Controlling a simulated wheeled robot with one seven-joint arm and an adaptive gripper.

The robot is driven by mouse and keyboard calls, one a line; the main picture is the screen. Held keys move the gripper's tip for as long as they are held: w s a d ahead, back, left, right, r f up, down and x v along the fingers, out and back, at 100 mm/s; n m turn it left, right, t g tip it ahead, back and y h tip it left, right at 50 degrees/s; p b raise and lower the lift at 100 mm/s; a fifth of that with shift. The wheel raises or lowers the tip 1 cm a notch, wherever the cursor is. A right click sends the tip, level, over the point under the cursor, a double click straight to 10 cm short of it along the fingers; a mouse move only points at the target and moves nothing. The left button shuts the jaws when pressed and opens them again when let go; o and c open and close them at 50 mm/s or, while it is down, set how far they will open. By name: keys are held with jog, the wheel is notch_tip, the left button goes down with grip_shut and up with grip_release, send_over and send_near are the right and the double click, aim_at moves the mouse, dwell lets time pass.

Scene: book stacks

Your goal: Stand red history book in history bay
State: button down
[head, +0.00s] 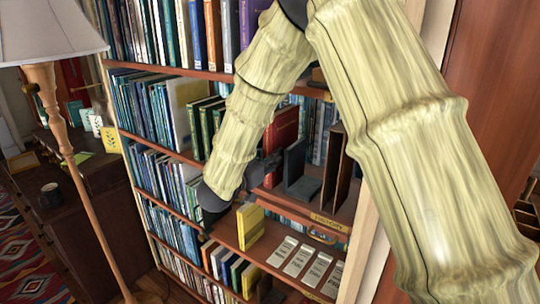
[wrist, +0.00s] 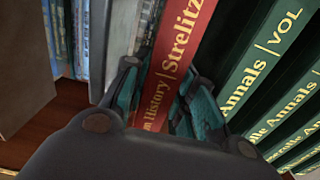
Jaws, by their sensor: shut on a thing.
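The red history book (head: 283,130) stands roughly upright in the middle shelf, between green books on the left and a dark grey bookend (head: 294,162) on the right. In the wrist view its red spine (wrist: 178,48) reads "History" and "Strelitz". My gripper (head: 262,168) reaches into the bay from the front, with one finger on each side of the spine, shut on the book. The fingers also show in the wrist view (wrist: 163,80). The history label (head: 327,222) is on the shelf edge below.
Green Annals volumes (wrist: 265,75) stand close on the right in the wrist view. A brown upright panel (head: 337,165) stands right of the bookend. A yellow book (head: 250,226) and several pale cards (head: 298,260) are on the shelf below. A floor lamp (head: 50,35) stands at left.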

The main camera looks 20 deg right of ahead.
dwell(0.3)
jog(key=c, duration=1.2)
grip_release()
jog(key=shift+o, duration=0.2)
jog(key=b+v, duration=0.3)
jog(key=v, duration=0.9)
jog(key=shift+s, duration=0.1)
